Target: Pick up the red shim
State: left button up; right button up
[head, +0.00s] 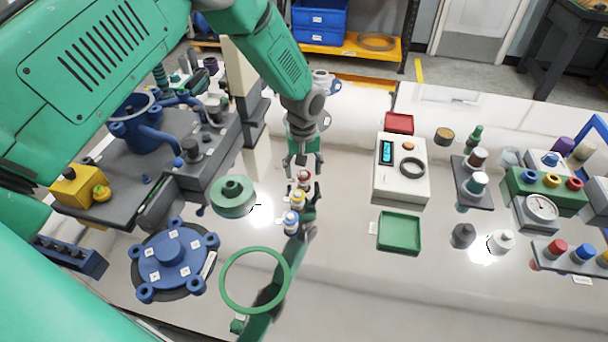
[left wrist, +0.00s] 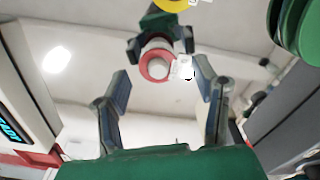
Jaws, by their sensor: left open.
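The red shim (head: 304,178) is a small red-and-white round piece at the far end of a short row on the glossy table. In the left wrist view it shows as a red ring (left wrist: 155,69) with a white top and a small white tag beside it. My left gripper (head: 303,167) points down just above it. In the left wrist view its two fingers (left wrist: 162,80) are spread, with the shim ahead between their tips and nothing held. Contact cannot be judged. My right gripper does not show.
Yellow (head: 298,201) and blue (head: 291,223) pieces stand close to the red one, toward me. A green flanged part (head: 232,196) and a blue cover (head: 173,259) lie left. A tester (head: 401,183) and green tray (head: 399,248) stand right. The table mirrors my arm.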

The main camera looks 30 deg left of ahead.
pick_arm(q)
jog(key=shift+f, duration=0.25)
dwell(0.4)
jog(key=c, duration=0.8)
